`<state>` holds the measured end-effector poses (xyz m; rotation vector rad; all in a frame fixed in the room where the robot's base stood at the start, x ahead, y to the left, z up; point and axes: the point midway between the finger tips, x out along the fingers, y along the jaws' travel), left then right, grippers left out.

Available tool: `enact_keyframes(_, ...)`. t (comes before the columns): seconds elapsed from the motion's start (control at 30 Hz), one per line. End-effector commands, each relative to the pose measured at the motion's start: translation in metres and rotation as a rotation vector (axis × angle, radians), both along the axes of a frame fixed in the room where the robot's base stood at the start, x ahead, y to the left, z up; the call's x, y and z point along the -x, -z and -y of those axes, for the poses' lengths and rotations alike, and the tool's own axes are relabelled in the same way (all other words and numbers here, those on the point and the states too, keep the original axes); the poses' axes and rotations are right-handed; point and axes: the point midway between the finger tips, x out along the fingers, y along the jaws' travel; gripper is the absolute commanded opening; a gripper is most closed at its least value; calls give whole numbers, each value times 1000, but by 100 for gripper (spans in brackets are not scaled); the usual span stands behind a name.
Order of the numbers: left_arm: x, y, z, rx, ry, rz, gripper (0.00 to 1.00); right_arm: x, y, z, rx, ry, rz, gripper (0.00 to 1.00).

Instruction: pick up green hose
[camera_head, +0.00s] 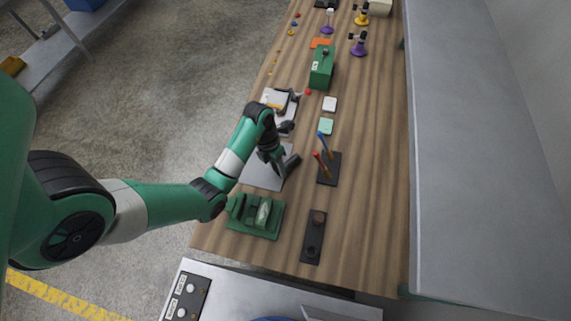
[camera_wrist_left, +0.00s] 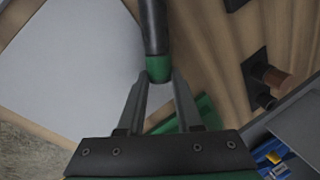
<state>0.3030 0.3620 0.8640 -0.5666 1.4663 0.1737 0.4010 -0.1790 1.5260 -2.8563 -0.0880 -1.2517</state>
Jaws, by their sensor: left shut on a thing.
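The green hose is a dark tube with a green band at its end. In the left wrist view, the green hose (camera_wrist_left: 155,40) runs from the top edge down between my fingertips, its green band right at them. In the head view the dark tube (camera_head: 292,161) shows beside the fingers, above the grey plate. My left gripper (camera_head: 279,170) is shut on the hose near its green end; its fingers also show in the left wrist view (camera_wrist_left: 160,82). I cannot tell whether the hose touches the plate. My right gripper is not in view.
A grey plate (camera_head: 257,176) lies under the gripper. A green fixture (camera_head: 240,222) and a black block (camera_head: 311,245) stand nearer the table's front. A black stand (camera_head: 329,176) with red and blue pieces is to the right. The table's right strip is clear.

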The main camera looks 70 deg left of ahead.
Motion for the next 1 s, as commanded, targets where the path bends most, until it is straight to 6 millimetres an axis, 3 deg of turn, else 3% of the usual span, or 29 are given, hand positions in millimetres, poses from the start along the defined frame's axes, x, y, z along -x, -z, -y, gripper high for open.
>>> enact_keyframes(0.17,0,-13,0,0,0,0,0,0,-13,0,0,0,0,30)
enact_keyframes(0.6,0,-95,0,0,0,0,0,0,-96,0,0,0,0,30)
enact_keyframes(0.73,0,-102,0,0,0,0,0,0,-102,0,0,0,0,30)
enact_keyframes(1.0,-4,-94,-1,36,-42,-52,0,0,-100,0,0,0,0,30)
